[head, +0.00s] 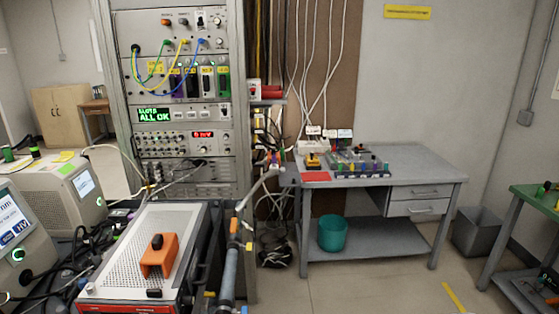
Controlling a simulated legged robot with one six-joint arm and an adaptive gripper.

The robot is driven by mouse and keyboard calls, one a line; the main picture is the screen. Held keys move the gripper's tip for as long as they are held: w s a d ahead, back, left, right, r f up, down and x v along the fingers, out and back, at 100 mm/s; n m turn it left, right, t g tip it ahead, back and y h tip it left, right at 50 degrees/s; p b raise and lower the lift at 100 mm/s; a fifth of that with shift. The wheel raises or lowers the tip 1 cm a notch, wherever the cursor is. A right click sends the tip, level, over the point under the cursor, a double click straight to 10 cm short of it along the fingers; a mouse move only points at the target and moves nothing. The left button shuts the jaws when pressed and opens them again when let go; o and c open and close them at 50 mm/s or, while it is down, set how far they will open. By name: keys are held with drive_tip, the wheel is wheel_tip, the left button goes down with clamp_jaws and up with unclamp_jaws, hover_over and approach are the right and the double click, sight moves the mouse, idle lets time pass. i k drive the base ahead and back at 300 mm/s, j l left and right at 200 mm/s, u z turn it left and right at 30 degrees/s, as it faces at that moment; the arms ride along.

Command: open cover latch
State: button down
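A box with a white perforated top cover (194,226) stands at the bottom left of the head view. An orange bracket-like piece (160,258) with a black knob (157,241) sits on this cover. A small black part (154,293) lies at the cover's lower edge, above a red front strip (128,309). I cannot tell for certain which of these parts is the cover latch, or whether it is open or closed. My gripper is not in view.
A tall instrument rack (179,90) stands behind the box. A grey tube (229,268) runs beside the box's right side. Pale instruments (62,195) and loose cables crowd the left. A grey workbench (418,178) stands right of centre, with clear floor (385,283) in front.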

sight(282, 149)
drive_tip(key=i+l, duration=0.5)
drive_tip(key=i, duration=0.2)
drive_tip(key=i+l, duration=0.5)
drive_tip(key=i, duration=0.15)
drive_tip(key=i+j, duration=0.15)
drive_tip(key=i, duration=0.55)
drive_tip(key=i+j+u, duration=0.1)
drive_tip(key=i, duration=0.6)
drive_tip(key=i+j, duration=0.45)
